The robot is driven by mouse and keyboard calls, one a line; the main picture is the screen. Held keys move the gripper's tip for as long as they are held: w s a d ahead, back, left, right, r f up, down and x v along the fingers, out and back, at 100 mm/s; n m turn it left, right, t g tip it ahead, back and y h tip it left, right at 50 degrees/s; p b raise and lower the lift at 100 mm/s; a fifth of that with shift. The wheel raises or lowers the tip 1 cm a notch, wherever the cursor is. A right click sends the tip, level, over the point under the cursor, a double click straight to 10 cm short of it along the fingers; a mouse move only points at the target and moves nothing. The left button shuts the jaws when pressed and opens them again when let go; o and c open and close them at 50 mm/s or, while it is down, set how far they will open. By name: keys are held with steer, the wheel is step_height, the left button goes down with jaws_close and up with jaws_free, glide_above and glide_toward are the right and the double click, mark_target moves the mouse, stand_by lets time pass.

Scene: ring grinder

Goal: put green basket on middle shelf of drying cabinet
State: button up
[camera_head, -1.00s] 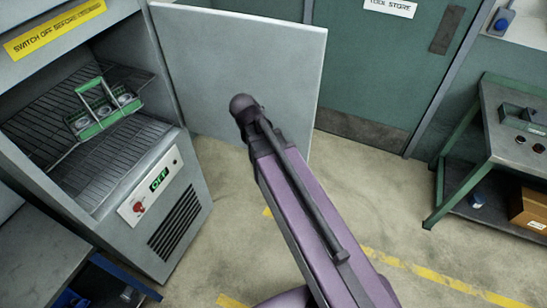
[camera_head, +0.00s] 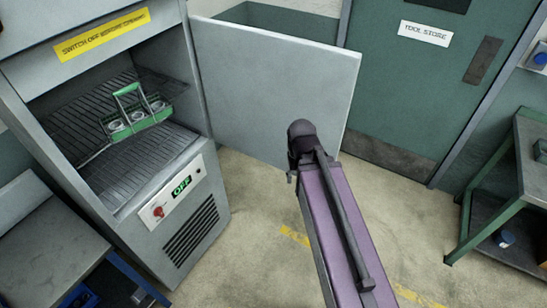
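The green basket (camera_head: 135,124) sits on a wire shelf (camera_head: 78,125) inside the open drying cabinet (camera_head: 190,212). It has a raised handle and holds several round metal parts. Another wire shelf (camera_head: 135,170) lies below it. The cabinet door (camera_head: 275,85) stands open to the right, and the display on the front panel reads OFF. My purple arm reaches up in front of the door, well to the right of the basket and apart from it. Its dark end (camera_head: 302,135) shows, but gripper fingers cannot be made out.
A grey bench (camera_head: 45,245) with a blue bin (camera_head: 78,297) beneath stands at the lower left. A green-legged table (camera_head: 530,165) stands at the right, near the green tool store door (camera_head: 420,85). The floor (camera_head: 255,200) between is clear, with yellow marking lines.

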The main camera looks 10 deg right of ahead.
step_height(320, 180, down, 11)
steer(key=b, duration=1.1)
